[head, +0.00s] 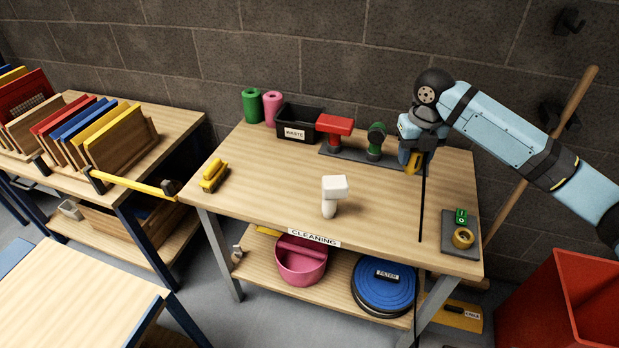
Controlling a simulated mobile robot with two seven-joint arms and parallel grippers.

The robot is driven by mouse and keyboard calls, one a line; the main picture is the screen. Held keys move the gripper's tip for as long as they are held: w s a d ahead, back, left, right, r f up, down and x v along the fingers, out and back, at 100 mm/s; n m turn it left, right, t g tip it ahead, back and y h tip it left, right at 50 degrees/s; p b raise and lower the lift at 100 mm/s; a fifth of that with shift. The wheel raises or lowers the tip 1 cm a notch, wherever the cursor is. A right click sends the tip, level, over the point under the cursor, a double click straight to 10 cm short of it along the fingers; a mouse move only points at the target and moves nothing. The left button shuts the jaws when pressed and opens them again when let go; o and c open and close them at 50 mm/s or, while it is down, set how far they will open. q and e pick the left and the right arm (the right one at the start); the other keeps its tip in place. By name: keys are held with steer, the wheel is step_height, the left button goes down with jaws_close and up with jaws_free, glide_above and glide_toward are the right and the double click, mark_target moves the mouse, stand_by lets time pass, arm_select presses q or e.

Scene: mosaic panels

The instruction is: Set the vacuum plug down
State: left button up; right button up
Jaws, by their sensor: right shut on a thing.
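My right gripper (414,150) is over the back right part of the wooden cleaning table (270,190). It points down and is shut on the yellow vacuum plug (412,164). A black cable (422,205) hangs from the plug and runs down past the table's front edge toward the lower shelf. The plug seems to be above the tabletop; the exact gap cannot be told. The gripper's fingertips are partly hidden. My left gripper is not in view.
A dark tray with a green block (461,216) and a tape roll (463,238) lies at right. Behind are the waste bin (296,133), a red tool (335,127) and a green one (376,139).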

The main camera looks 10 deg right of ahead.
steer(key=shift+w+a+r, duration=0.1)
steer(key=shift+a, duration=0.1)
step_height(320, 180, down, 20)
steer(key=shift+d, duration=0.1)
stand_by(0.3)
steer(key=o, duration=1.2)
